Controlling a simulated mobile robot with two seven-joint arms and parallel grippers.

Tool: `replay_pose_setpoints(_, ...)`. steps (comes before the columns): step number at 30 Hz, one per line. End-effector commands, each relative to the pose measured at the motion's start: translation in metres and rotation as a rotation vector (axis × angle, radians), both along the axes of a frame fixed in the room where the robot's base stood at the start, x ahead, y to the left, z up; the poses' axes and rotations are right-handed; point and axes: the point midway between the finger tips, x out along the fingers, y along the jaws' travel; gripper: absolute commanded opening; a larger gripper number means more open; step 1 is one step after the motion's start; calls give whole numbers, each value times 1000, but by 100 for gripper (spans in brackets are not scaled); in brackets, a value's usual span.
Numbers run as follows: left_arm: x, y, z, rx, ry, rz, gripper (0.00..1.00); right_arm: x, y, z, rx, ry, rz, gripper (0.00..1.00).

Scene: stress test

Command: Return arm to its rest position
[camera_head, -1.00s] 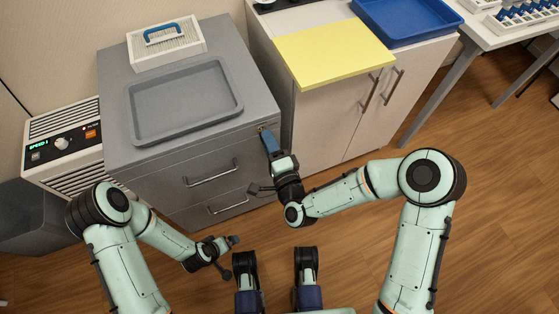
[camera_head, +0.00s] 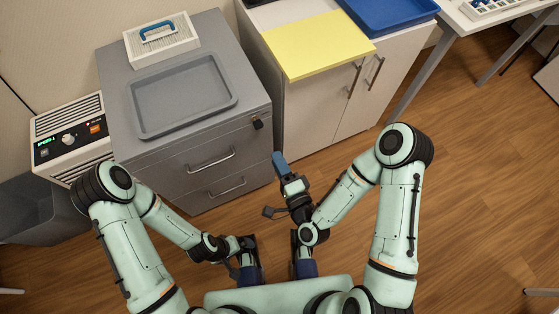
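My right arm comes in from the right, and its gripper (camera_head: 281,164) points up the picture in front of the cabinet's right side. A blue part shows at its tip; I cannot tell whether this is a finger or something held. It is apart from the small dark piece (camera_head: 258,124) at the upper right corner of the cabinet front. My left arm is folded low at the left, with its gripper (camera_head: 246,243) close to my base. Its fingers are small and dark, and I cannot tell whether they are open.
A grey drawer cabinet (camera_head: 165,163) bears a grey tray (camera_head: 190,96) and a white box with a blue handle (camera_head: 160,42). A white cupboard (camera_head: 318,110) with a yellow board (camera_head: 318,45) and blue tray (camera_head: 385,14) stands to its right.

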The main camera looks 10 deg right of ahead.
Motion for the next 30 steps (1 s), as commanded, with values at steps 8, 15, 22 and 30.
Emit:
replay_pose_setpoints(8,-1,0,0,-1,3,-1,100,0,0,-1,0,0,0,34)
replay_pose_setpoints(15,-1,0,0,-1,2,-1,100,0,0,0,0,0,0,34)
replay_pose_setpoints(22,0,0,0,0,1,0,100,-3,-1,-33,-142,95,46,34)
replay_pose_setpoints(30,0,0,0,0,1,0,100,-69,-34,-173,-678,568,370,34)
